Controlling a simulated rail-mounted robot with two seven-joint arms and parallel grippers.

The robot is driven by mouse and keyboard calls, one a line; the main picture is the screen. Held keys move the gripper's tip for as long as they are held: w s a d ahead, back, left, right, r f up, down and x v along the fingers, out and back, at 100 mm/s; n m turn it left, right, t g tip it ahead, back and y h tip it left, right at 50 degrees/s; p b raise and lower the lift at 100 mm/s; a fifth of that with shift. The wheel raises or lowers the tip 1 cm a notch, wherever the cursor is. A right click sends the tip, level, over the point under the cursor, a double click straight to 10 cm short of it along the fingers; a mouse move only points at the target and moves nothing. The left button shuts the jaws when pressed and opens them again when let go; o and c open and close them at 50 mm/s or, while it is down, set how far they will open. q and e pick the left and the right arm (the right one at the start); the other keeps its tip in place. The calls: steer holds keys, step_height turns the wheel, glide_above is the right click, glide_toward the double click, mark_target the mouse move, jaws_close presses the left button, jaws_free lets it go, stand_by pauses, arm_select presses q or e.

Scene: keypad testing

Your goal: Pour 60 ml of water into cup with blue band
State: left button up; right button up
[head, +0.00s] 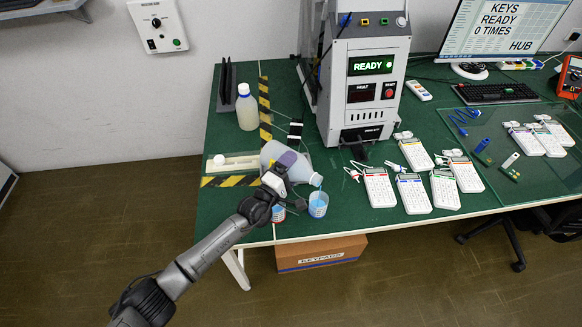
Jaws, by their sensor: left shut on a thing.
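My left gripper (274,182) is shut on a pale bottle (299,170) with a purple patch on its side. That cup stands upright near the table's front edge. My right gripper is not in view.
A white tray-like item (234,163) lies left of the gripper. The tester machine (364,85) reads READY. Several keypads (412,192) lie to the right on the green table.

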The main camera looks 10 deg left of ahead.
arm_select(q)
steer(key=shift+r, duration=0.2)
stand_by(0.4)
steer(key=shift+r+n+p, duration=0.2)
steer(key=shift+n+p, duration=0.15)
steer(key=shift+n, duration=0.55)
steer(key=shift+f+m+b, duration=0.3)
steer(key=shift+m+b, duration=0.1)
steer(key=shift+a, duration=0.1)
